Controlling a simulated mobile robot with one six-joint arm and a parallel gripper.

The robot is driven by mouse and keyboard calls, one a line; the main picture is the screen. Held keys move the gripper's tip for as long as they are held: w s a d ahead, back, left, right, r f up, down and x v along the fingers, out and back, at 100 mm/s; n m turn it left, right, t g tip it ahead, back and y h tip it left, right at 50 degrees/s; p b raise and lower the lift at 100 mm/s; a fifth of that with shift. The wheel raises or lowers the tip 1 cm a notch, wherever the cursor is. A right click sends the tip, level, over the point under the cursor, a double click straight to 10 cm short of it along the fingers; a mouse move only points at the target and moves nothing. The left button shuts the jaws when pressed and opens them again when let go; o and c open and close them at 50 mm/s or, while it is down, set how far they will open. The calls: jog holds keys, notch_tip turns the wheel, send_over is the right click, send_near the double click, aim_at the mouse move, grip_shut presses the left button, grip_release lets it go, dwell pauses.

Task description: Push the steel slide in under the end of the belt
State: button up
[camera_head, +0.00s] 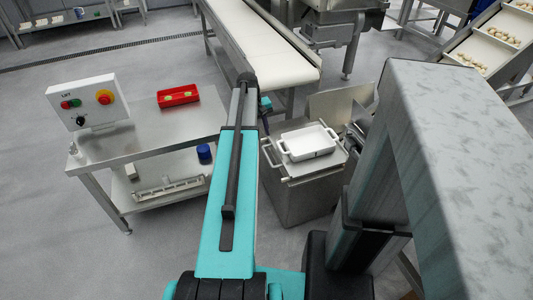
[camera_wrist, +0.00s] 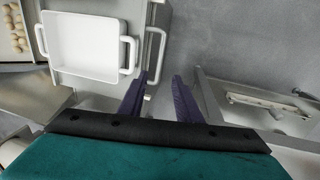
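The steel slide (camera_head: 329,163) is a flat plate on top of a steel box stand. A white two-handled tray (camera_head: 307,142) sits on it. In the wrist view the slide (camera_wrist: 140,15) has a pale bar handle (camera_wrist: 157,48) along its edge, beside the tray (camera_wrist: 82,45). The white belt (camera_head: 262,48) ends behind the slide, up and to the left. My gripper (camera_wrist: 160,78) is open, with its two dark purple fingers apart. The near end of the handle shows close to the left fingertip; I cannot tell whether they touch. In the head view my arm hides most of the gripper.
A steel table (camera_head: 145,128) stands left, with a control box (camera_head: 84,103), a red tray (camera_head: 178,96) and a blue lid-like item (camera_head: 204,152) below. A tilted steel panel (camera_head: 340,104) stands behind the slide. Grey floor lies between table and stand.

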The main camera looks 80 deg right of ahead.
aim_at(267, 156)
jog(key=shift+f, duration=0.1)
jog(key=f, duration=0.4)
jog(key=s+d+f+b, duration=0.1)
jog(key=f, duration=0.4)
jog(key=s+f, duration=0.1)
jog(key=f, duration=0.3)
jog(key=shift+s+d+f+b, duration=0.1)
jog(key=shift+d+f+b, duration=0.1)
jog(key=shift+b, duration=0.1)
jog(key=shift+c, duration=0.3)
grip_shut()
